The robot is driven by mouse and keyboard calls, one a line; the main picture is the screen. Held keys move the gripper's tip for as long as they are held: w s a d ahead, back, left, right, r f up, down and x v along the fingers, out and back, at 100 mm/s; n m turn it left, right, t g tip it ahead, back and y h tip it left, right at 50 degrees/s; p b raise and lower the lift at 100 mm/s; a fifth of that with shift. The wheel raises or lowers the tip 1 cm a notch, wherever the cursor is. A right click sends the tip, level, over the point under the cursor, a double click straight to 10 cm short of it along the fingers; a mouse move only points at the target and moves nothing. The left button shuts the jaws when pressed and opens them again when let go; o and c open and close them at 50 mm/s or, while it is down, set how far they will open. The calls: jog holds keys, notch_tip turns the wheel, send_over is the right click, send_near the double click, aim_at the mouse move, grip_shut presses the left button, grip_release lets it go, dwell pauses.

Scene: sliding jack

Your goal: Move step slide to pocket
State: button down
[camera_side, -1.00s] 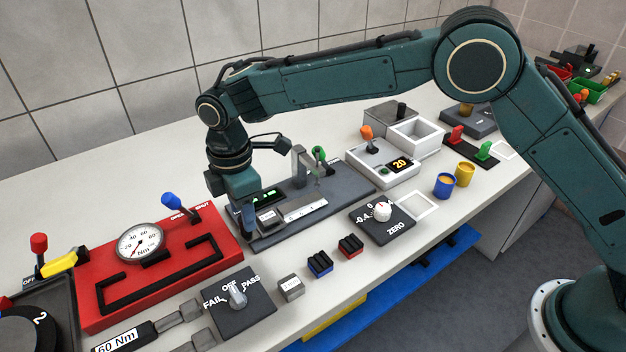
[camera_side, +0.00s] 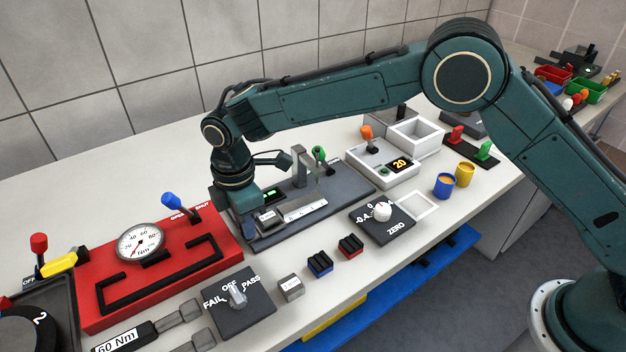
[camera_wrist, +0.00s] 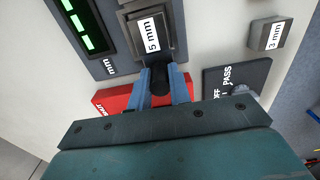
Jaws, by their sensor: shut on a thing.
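The dark grey fixture plate (camera_side: 350,190) lies in the middle of the bench. At its left end is a small grey block (camera_side: 267,216); in the wrist view it is a step block (camera_wrist: 150,32) labelled "5 mm". A black knob (camera_wrist: 160,82) stands out from beside the block. My gripper (camera_wrist: 160,92) has its blue fingers on both sides of this knob and is shut on it. In the side view my gripper (camera_side: 249,230) is low at the plate's left end, partly hiding it. No pocket can be clearly made out.
A pale ruled strip (camera_side: 305,210), a grey upright (camera_side: 300,165) and a green-handled lever (camera_side: 319,155) are on the plate, right of the block. A red gauge panel (camera_side: 190,262) is close on the left. A green-lit display (camera_wrist: 82,22) is beside the block.

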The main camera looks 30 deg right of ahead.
aim_at(301, 204)
jog(key=d, duration=1.2)
jog(key=shift+d, duration=0.2)
jog(key=c, duration=1.5)
grip_release()
jog(key=shift+d, duration=0.1)
jog(key=shift+o, duration=1)
jog(key=shift+a+r, duration=0.1)
jog(key=shift+a, duration=0.1)
jog(key=shift+r, duration=0.35)
notch_tip(301, 204, up, 13)
jog(key=shift+r, duration=0.1)
